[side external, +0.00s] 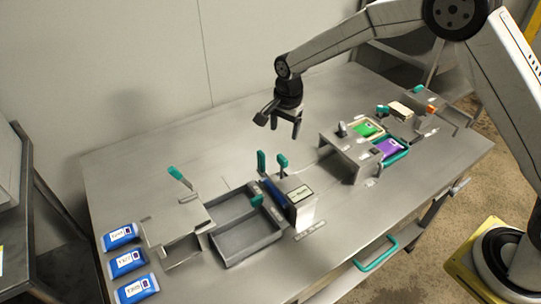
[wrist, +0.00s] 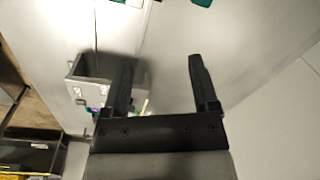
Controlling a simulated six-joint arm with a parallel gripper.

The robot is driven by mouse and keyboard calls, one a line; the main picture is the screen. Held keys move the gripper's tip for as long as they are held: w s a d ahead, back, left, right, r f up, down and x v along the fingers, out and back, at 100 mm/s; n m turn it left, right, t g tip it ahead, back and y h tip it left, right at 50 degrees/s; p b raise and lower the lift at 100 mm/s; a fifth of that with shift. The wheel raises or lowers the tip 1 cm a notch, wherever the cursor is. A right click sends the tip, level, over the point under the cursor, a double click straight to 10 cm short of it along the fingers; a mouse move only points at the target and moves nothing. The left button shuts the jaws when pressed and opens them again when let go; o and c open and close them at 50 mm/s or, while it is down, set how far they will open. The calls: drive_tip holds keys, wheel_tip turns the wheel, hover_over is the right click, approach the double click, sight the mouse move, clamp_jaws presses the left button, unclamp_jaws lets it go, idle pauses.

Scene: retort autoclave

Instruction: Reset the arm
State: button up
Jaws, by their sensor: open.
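My gripper (side external: 287,125) hangs above the back middle of the steel table (side external: 400,215), pointing down and clear of everything on it. In the wrist view the two dark fingers of my gripper (wrist: 157,80) stand apart with nothing between them. My arm reaches in from the upper right of the side view.
Several blue-and-white pouches (side external: 126,262) lie at the table's left end. A grey open tray (side external: 245,236) and a box with a screen (side external: 299,203) stand mid-table. A green pouch (side external: 364,129) and a purple pouch (side external: 390,147) lie at right. The table's back left is clear.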

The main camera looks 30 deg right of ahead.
drive_tip(key=s+d+r+n, duration=0.1)
drive_tip(key=s+d+n, duration=0.2)
drive_tip(key=s, duration=0.5)
drive_tip(key=s+d+r+n+t, duration=0.1)
drive_tip(key=s+d+n, duration=0.2)
drive_tip(key=s, duration=0.6)
drive_tip(key=s+d+r+n, duration=0.2)
drive_tip(key=s+d+n, duration=0.1)
drive_tip(key=s+n, duration=0.4)
drive_tip(key=shift+s+t, duration=0.4)
drive_tip(key=shift+s, duration=0.25)
